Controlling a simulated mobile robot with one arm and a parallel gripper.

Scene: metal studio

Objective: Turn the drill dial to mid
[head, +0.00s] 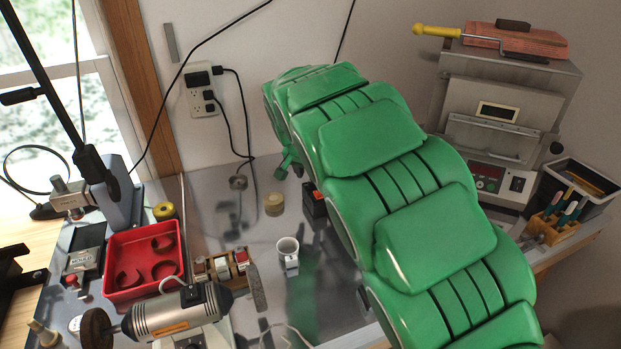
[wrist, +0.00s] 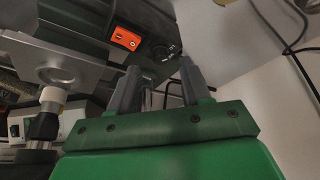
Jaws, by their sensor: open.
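The drill shows in the wrist view as a dark grey-green housing (wrist: 98,22) with an orange switch plate (wrist: 125,38). A round black dial (wrist: 166,51) with small light marks sits on its lower right part; its exact setting is too small to read. My gripper (wrist: 159,76) is open and empty, with two grey fingers rising from a green palm. The dial appears between and just beyond the fingertips; I cannot tell whether they touch it. In the head view my green arm hides the gripper and the dial.
Black cables hang by the wall outlet (head: 201,89). A cable (wrist: 293,47) also runs right of the fingers in the wrist view.

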